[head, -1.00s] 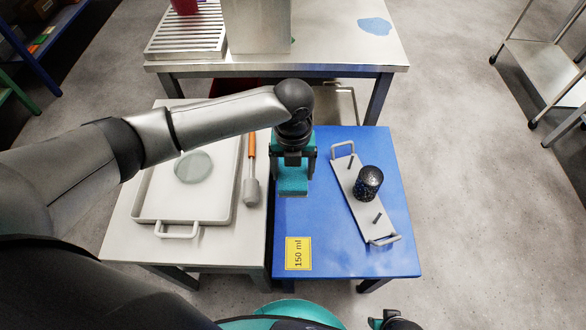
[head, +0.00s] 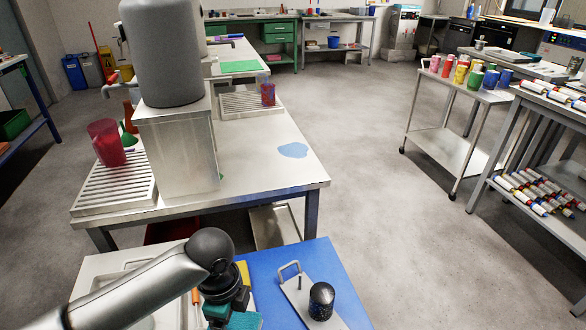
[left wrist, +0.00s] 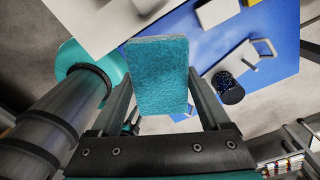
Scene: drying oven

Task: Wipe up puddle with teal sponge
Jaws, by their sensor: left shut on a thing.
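A blue puddle (head: 293,150) lies flat on the right part of the steel table (head: 265,180). My left gripper (head: 228,312) is at the bottom of the head view, over the blue table (head: 262,262). It is shut on the teal sponge (head: 245,321), which also shows between the fingers in the left wrist view (left wrist: 158,78). The gripper and sponge are well apart from the puddle, on the near side of it. My right gripper is not in view.
A grey tank on a steel stand (head: 180,150) is left of the puddle. Slatted racks (head: 115,187) and a red cup (head: 105,143) stand farther left. A plate with handles (head: 298,295) holds a black knob (head: 321,300). A trolley with colored cups (head: 440,150) stands right.

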